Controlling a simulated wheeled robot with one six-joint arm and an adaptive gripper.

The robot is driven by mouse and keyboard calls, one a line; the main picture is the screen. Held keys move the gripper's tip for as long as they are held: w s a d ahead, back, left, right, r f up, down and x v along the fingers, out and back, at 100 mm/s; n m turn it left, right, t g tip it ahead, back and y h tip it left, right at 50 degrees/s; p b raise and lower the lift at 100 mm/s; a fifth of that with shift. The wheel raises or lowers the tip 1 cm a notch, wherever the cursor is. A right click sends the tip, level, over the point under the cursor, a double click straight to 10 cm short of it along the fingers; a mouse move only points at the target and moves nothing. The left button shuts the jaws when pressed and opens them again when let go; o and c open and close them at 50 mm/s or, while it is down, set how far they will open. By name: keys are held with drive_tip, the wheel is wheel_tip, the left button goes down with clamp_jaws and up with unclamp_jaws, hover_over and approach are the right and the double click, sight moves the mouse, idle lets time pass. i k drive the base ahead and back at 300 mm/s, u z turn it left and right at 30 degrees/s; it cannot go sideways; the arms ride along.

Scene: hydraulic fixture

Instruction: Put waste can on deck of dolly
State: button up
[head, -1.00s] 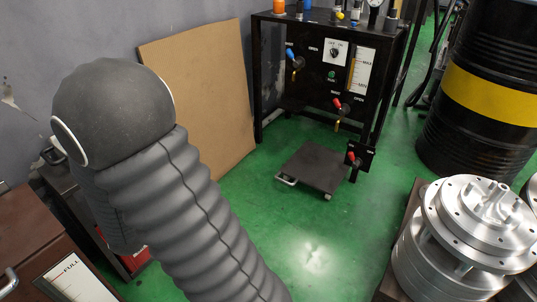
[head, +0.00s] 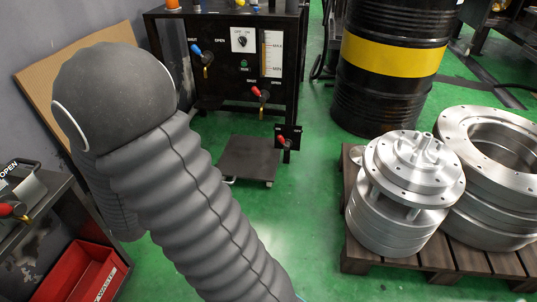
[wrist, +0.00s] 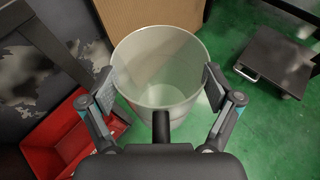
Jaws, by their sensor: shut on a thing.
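The waste can (wrist: 158,70) is a pale, round, open-topped can in the middle of the wrist view, seen from above into its empty inside. My gripper (wrist: 160,88) has its two fingers on opposite sides of the can and is shut on it. The dolly (head: 249,160) is a low dark flat deck on casters on the green floor. Its deck is bare, and it also shows at the upper right of the wrist view (wrist: 277,58), apart from the can. My arm hides the can and gripper in the head view.
A black hydraulic panel (head: 225,70) with valves stands behind the dolly. A red bin (head: 85,272) is at the lower left, also near the can (wrist: 60,140). A pallet (head: 440,258) with metal flanges and a black drum (head: 390,60) are at right. Green floor is clear between.

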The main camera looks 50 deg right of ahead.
sight(257, 157)
drive_tip(key=z, duration=0.45)
drive_tip(key=i, duration=0.85)
drive_tip(key=z, duration=0.45)
